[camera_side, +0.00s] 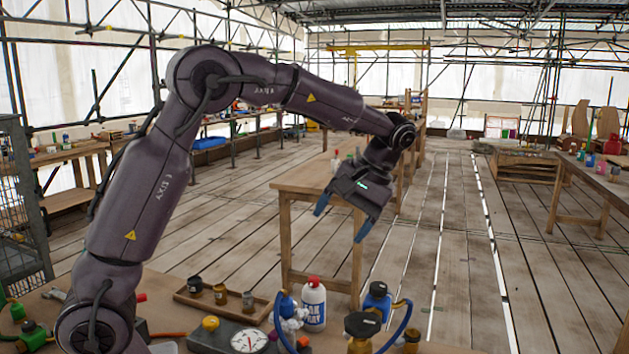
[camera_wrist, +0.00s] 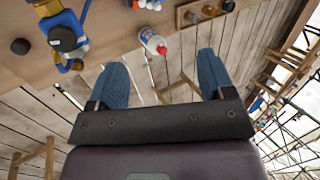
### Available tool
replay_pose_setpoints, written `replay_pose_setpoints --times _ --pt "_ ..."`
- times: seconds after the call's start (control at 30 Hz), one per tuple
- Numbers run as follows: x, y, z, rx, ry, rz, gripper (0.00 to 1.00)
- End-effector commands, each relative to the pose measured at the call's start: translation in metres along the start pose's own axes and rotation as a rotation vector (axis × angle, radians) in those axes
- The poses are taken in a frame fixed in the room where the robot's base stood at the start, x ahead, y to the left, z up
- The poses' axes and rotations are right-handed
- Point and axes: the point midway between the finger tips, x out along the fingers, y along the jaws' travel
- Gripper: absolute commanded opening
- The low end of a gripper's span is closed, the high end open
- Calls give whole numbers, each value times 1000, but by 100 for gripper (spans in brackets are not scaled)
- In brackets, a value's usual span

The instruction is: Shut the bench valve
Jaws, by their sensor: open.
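My gripper (camera_side: 343,216) is open and empty, high above the near bench (camera_side: 437,347), with its blue fingers apart; they also show in the wrist view (camera_wrist: 163,68). A blue fitting with a dark cap and a blue hose (camera_side: 378,300) stands on the bench at the right. Beside it is a black-topped brass part (camera_side: 362,327). In the wrist view, a blue and brass fitting with a dark round cap (camera_wrist: 62,38) lies at upper left. I cannot tell for certain which part is the bench valve's handle, nor whether it is open or shut. My gripper touches nothing.
A white bottle with a red cap (camera_side: 313,304) and a white-and-blue fitting (camera_side: 287,312) stand close together. A dial gauge (camera_side: 246,341) and a wooden tray of small jars (camera_side: 262,311) are left of them. Green fittings (camera_side: 34,336) sit far left. A wooden table (camera_side: 290,182) stands behind.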

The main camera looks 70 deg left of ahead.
Motion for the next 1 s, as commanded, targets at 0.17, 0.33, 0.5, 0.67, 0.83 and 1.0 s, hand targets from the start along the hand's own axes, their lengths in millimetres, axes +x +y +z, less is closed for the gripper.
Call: replay_pose_setpoints --times 0.17,0.33,0.5,0.67,0.83,1.0 --pt "3 -21 -32 -285 -57 123 75" --pt "5 -42 -58 -537 -108 226 75" --pt "7 -64 -82 -765 -157 314 75" --pt "8 -80 -97 -918 -192 371 75" --pt "9 -89 -105 -1000 -211 403 75" --pt "8 -91 -107 -1020 -216 411 75"
